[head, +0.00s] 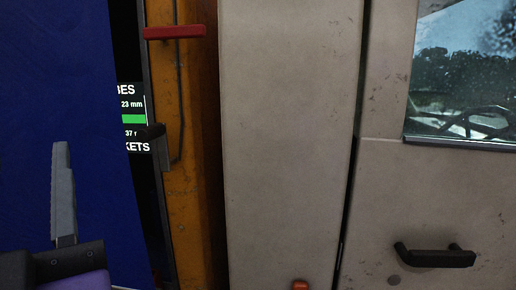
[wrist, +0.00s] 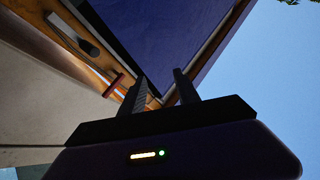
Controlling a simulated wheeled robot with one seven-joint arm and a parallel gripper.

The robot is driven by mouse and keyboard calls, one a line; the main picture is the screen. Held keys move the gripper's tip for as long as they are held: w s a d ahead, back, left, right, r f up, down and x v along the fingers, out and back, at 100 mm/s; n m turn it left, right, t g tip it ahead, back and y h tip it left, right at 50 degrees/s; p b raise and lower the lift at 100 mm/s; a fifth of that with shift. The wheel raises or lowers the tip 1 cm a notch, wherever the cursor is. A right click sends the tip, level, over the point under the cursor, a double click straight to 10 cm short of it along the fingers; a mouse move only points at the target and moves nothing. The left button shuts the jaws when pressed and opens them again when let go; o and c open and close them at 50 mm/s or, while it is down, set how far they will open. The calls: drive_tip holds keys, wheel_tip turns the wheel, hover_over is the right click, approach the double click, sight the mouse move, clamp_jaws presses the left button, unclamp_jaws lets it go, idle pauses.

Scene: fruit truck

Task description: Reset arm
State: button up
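My gripper (head: 62,195) shows at the lower left of the head view, its grey finger pointing up in front of a dark blue panel. In the wrist view my gripper (wrist: 160,76) has its two dark fingers apart, with nothing seen between them. The fingers point towards the blue panel and its orange frame. Nothing is seen touching the fingers.
The truck's beige body (head: 290,140) fills the middle. At the right is its door with a black handle (head: 436,257) and a window (head: 462,75). An orange post (head: 185,200) with a red bar (head: 174,32) stands beside the blue panel (head: 95,130). Open sky (wrist: 275,80) shows in the wrist view.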

drive_tip(key=s+d+f+n+g+h+p, duration=0.1)
drive_tip(key=d+f+h, duration=0.1)
drive_tip(key=d+f, duration=0.95)
drive_tip(key=s+d+f+n+g+h+p, duration=0.1)
drive_tip(key=d+f, duration=0.8)
drive_tip(key=f, duration=0.6)
drive_tip(key=s+d+f+m+g+h, duration=0.2)
drive_tip(key=s+d+f+m+h, duration=0.1)
drive_tip(key=s+d+f+h, duration=0.2)
drive_tip(key=s+d+f+m+g+h+p, duration=0.1)
drive_tip(key=s+d+f+m+h, duration=0.3)
drive_tip(key=s+d, duration=1)
wheel_tip(320, 180, down, 5)
drive_tip(key=shift+d+r+g+h, duration=0.15)
drive_tip(key=shift+d+g+h, duration=0.4)
drive_tip(key=shift+h, duration=0.45)
